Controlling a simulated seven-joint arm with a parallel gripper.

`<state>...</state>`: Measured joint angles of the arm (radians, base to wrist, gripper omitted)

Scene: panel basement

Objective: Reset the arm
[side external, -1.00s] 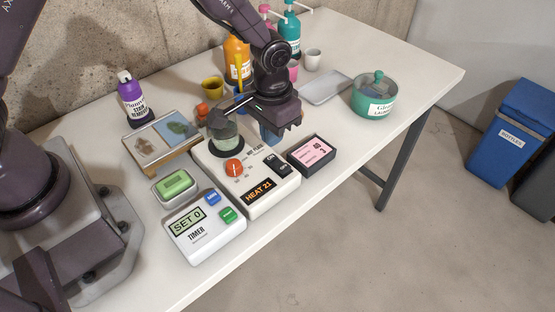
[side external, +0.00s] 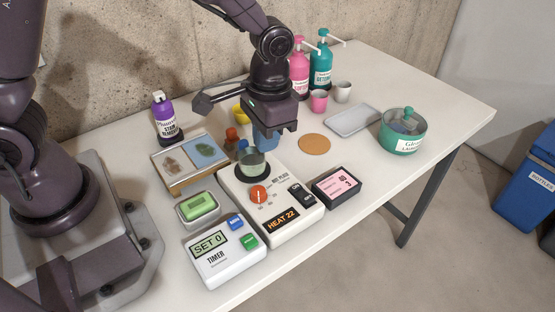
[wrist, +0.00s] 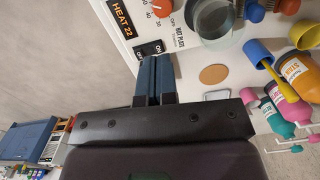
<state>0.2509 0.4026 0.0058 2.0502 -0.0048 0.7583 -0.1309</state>
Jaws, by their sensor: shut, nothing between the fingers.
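My gripper (side external: 266,142) hangs fingers down above the table, behind the beaker and hot plate in the side view. Its blue fingers are together and empty; in the wrist view they show as a closed pair (wrist: 154,78). The white hot plate (side external: 281,226) reads HEAT 22, with a red knob (side external: 258,194) and a dark switch (side external: 301,194). A glass beaker (side external: 251,163) with greenish contents stands on its round black plate. My gripper is apart from the beaker and holds nothing.
A timer (side external: 225,262) reading SET 0, a green-topped dish (side external: 199,208), a sample tray (side external: 172,164) and a pink-screened box (side external: 336,186) surround the hot plate. A cork disc (side external: 314,144), grey tray (side external: 352,120) and green pot (side external: 403,138) lie right. Pump bottles (side external: 321,65) stand behind.

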